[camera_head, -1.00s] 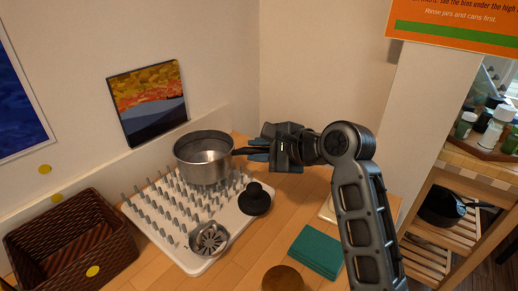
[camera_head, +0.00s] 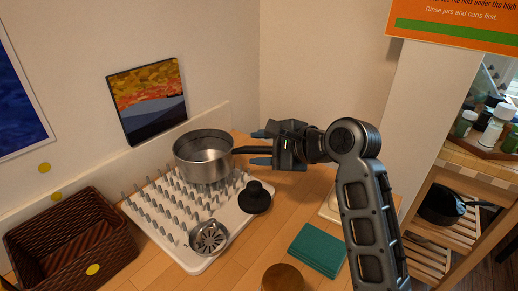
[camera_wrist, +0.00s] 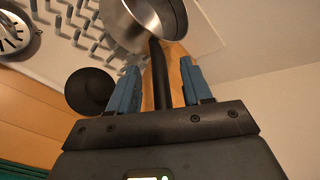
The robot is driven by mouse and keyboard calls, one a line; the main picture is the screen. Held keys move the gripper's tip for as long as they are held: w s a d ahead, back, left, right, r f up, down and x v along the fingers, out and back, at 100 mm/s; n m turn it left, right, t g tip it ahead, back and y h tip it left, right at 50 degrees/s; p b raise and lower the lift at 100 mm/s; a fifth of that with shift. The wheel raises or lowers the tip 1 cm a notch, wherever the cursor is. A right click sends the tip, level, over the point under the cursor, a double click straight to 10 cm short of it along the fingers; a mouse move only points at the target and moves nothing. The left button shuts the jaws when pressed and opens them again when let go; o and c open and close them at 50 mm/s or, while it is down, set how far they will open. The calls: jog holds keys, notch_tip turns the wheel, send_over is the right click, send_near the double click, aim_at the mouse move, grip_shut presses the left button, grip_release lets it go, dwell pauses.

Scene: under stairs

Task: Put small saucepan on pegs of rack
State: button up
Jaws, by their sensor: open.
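The small saucepan (camera_head: 205,160) is a steel pot with a dark handle, sitting upright on the pegs at the back right of the white peg rack (camera_head: 200,263). Its handle (camera_head: 250,150) points right, toward my gripper (camera_head: 261,148). My gripper is open, with its blue fingers on either side of the handle and apart from it. In the wrist view, the handle (camera_wrist: 159,75) runs between the two spread fingers (camera_wrist: 160,90), and the saucepan (camera_wrist: 155,18) is at the top. The pan's underside contact with the pegs is hidden.
A black knobbed lid (camera_head: 256,198) and a slotted metal piece (camera_head: 208,238) are on the rack. A brown basket (camera_head: 70,240) stands left. A teal cloth (camera_head: 318,250) and a round wooden item (camera_head: 282,278) lie in front. A wall is close behind.

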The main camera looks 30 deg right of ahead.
jog(key=v, duration=1.1)
jog(key=shift+r, duration=0.1)
